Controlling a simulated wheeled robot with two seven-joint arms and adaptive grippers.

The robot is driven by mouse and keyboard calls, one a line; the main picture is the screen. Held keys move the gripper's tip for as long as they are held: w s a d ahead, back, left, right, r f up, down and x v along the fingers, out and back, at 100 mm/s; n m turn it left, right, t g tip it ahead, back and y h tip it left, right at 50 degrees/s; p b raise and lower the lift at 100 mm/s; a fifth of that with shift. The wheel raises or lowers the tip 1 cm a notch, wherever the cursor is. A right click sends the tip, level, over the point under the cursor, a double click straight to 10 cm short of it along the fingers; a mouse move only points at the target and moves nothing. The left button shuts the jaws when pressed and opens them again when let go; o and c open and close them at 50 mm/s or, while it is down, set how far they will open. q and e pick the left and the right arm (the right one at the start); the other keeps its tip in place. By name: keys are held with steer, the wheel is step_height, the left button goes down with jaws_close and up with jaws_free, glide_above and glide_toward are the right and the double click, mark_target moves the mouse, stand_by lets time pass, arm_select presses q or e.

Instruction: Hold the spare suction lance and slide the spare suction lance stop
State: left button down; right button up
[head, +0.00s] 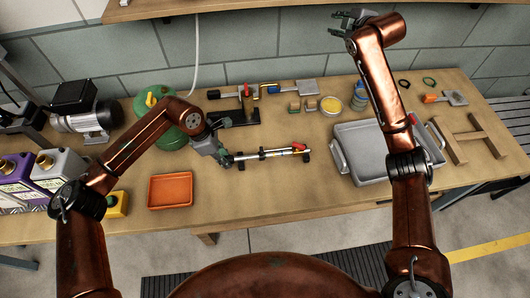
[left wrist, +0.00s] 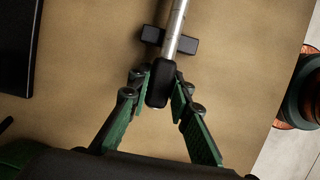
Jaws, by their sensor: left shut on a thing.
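The spare suction lance (head: 270,154) is a thin silver rod lying level across two small dark rests on the bench. A red piece, seemingly its stop (head: 299,147), sits near its right end. My left gripper (head: 225,154) is at the lance's left end. In the left wrist view, the left gripper (left wrist: 161,78) is shut on the lance's black end (left wrist: 159,88), with one green finger on each side. The silver rod (left wrist: 176,20) runs up out of that view; the stop is not seen there. My right gripper (head: 346,23) is raised near the wall, empty, its fingers apart.
A grey tray (head: 345,158) stands right of the lance, an orange tray (head: 170,204) front left. A dark clamp stand (head: 234,117) and a green tank (head: 153,108) are behind. A blue bottle (head: 360,97) stands under my right arm. Bench before the lance is clear.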

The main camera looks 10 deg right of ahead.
steer(key=s+a+f+n+g+y, duration=0.1)
steer(key=s+a+f+n+g, duration=0.2)
steer(key=a, duration=0.7)
steer(key=s+a+n+g+y, duration=0.15)
steer(key=s+a+n, duration=0.25)
steer(key=a, duration=0.5)
steer(key=s+a+f+n+g+y, duration=0.1)
steer(key=s+a+f+n+g, duration=0.2)
steer(key=a, duration=0.7)
steer(key=n+g+h, duration=0.5)
steer(key=n+g, duration=0.1)
steer(key=n, duration=0.4)
glide_toward(262, 150)
steer(key=shift+w+a+f, duration=0.2)
steer(key=shift+w+f, duration=0.1)
steer(key=shift+f, duration=0.4)
steer(key=shift+s+d+f, duration=0.1)
steer(key=shift+s+f, duration=0.1)
steer(key=shift+f, duration=0.3)
steer(key=shift+s+f, duration=0.2)
steer(key=shift+f, duration=1.8)
steer(key=shift+s+f, duration=0.2)
steer(key=shift+f, duration=1.8)
steer(key=shift+c, duration=0.2)
steer(key=c, duration=0.6)
jaws_close()
